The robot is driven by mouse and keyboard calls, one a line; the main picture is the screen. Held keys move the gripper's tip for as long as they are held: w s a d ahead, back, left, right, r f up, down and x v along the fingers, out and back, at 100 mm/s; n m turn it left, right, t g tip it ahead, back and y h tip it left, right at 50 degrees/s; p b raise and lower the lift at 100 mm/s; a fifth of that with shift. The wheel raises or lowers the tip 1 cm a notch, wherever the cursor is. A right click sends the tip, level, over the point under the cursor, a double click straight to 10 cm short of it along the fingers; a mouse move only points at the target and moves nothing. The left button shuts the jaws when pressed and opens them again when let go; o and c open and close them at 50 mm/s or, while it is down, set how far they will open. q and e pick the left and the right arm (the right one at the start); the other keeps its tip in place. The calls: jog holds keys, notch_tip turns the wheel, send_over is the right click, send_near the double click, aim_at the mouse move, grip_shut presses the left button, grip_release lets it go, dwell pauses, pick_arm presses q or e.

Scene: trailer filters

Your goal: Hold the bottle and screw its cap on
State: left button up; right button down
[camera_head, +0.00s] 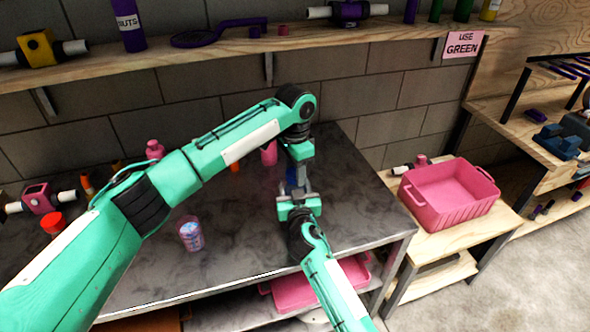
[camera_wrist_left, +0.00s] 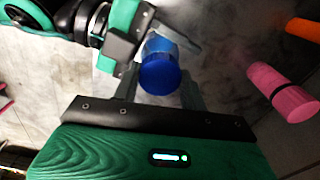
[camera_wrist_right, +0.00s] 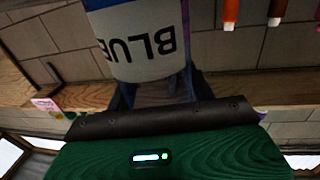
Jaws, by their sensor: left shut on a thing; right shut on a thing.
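The bottle (camera_wrist_right: 145,45) fills the top of the right wrist view, with a white and blue label reading BLUE upside down. My right gripper (camera_head: 298,194) is shut on it above the table. A round blue cap (camera_wrist_left: 160,78) shows from above in the left wrist view, between the fingers of my left gripper (camera_head: 300,176), which is shut on it. The joint between cap and bottle is hidden, so I cannot tell how the cap sits.
A pink bottle (camera_head: 269,154) stands behind the grippers. A cup with a blue and pink pattern (camera_head: 190,235) stands at the left on the dark table (camera_head: 357,210). A pink crate (camera_head: 450,220) is on a side stand at the right. The table's right part is clear.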

pick_arm(q)
jog(key=shift+m, duration=0.9)
jog(key=o, duration=1.2)
notch_tip(320, 180, up, 12)
pick_arm(e)
jog(key=shift+c, duration=2.3)
grip_release()
